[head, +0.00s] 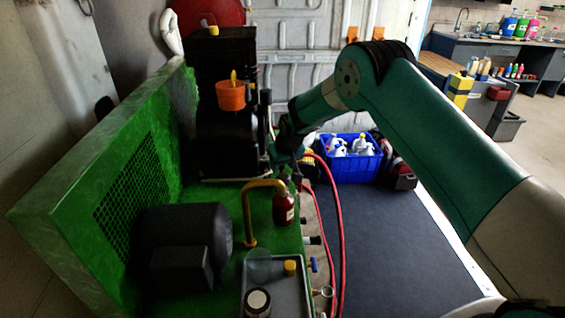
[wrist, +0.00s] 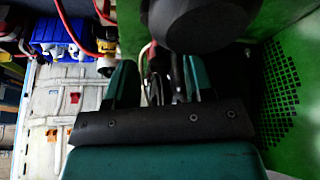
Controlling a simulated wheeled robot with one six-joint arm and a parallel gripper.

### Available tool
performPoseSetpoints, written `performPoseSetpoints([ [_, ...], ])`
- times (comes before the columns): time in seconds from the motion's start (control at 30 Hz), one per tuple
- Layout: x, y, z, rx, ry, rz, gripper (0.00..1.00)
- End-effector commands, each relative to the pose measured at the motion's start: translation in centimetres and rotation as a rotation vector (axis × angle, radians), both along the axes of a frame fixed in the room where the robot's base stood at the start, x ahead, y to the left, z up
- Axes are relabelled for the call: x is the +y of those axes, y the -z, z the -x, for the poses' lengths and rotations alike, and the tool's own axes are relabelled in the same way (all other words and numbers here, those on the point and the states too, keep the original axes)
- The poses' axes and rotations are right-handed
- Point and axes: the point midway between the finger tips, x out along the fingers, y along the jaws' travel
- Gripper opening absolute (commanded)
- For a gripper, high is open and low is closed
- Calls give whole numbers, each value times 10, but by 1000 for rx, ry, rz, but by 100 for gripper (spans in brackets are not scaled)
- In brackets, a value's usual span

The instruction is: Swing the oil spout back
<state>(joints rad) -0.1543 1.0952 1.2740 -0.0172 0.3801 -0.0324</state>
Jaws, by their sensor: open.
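The oil spout looks to be the brass-coloured bent pipe (head: 247,212) standing on the green bench of the machine in the head view. Its top arm reaches right, with its end over or just behind a dark red bottle (head: 283,208); I cannot tell which. My gripper (head: 284,160) is beyond the spout and a little right of it, near the black machine, and appears apart from it. In the wrist view my gripper (wrist: 160,82) shows two separated teal fingers, open. Dark parts and a thin pale curved pipe show between or beyond them, too dim to identify.
A black motor (head: 183,245) and a grey tray (head: 272,275) with a jar are on the bench. An orange cup (head: 232,96) sits on the black machine. Red hoses (head: 340,225) hang beside the bench. A blue crate (head: 352,165) of bottles stands behind. The dark mat right is clear.

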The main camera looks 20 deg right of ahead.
Motion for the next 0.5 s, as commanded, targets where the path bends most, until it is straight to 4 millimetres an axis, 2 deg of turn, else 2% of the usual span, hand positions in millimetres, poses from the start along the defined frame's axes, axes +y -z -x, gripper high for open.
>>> performPoseSetpoints([
  [0.23, 0, 0, 0, 0, 0, 0, 46],
  [0.43, 0, 0, 0, 0, 0, 0, 0],
  [0.5, 0, 0, 0, 0, 0, 0, 0],
])
